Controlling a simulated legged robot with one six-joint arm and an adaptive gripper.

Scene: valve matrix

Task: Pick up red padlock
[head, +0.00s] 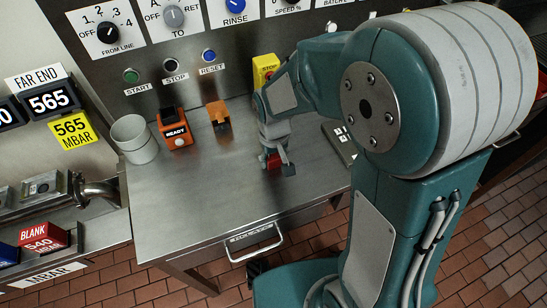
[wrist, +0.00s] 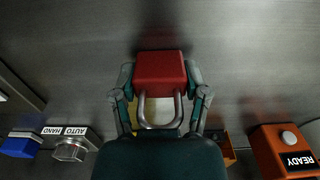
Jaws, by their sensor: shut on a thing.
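The red padlock (wrist: 160,68) has a boxy red body and a silver shackle. In the wrist view it sits between the two fingers of my gripper (wrist: 160,85), which are shut on the sides of its body. The shackle points back toward the gripper's palm. In the head view my gripper (head: 277,165) is low over the steel table, and only a small part of the red padlock (head: 272,161) shows, the rest being hidden by the fingers. I cannot tell whether the padlock touches the table.
The steel table (head: 190,205) has clear room at its front and left. An orange READY box (head: 175,128), a smaller orange item (head: 218,113) and a grey cup (head: 134,138) stand at the back left. A yellow STOP box (head: 265,69) and the control panel (head: 150,95) are behind my gripper.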

